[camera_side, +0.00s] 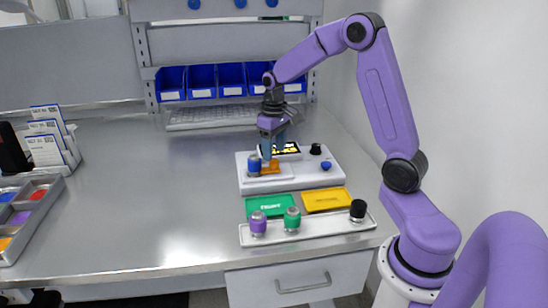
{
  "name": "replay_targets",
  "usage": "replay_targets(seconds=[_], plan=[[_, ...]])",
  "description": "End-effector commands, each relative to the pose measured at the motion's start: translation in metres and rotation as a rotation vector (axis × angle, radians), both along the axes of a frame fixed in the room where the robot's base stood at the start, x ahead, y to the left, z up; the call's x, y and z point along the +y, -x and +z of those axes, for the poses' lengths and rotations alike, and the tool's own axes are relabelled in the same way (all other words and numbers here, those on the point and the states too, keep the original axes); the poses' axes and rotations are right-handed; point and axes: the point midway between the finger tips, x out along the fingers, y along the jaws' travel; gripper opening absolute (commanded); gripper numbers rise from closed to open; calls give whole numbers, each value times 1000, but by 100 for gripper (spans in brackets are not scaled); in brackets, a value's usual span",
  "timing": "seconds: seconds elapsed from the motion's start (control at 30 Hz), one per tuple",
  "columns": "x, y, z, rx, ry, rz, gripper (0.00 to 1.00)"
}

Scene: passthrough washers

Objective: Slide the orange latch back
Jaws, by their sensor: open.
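The orange latch (272,166) sits on the white device (296,181) on the bench, just right of a blue cylinder with a grey top (254,166). My gripper (267,155) points down at the latch, between the blue cylinder and the lit screen (288,148). The gripper is open. Its fingertips partly cover the latch, and I cannot tell whether they touch it.
A white tray (310,232) in front holds purple (258,224), green (292,219) and black (358,210) cylinders. Green (270,206) and yellow (327,200) cards lie behind them. A keyboard (225,115) and blue bins (202,81) are behind.

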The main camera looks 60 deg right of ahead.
Motion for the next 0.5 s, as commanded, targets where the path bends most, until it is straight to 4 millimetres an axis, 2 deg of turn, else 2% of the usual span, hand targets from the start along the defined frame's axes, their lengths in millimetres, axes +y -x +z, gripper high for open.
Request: replay_targets(seconds=[0.03, 0.2, 0.5], plan=[[0, 1, -9, 5, -1, 0, 57], [0, 0, -26, 1, 0, 0, 57], [0, 0, -34, -1, 0, -1, 57]])
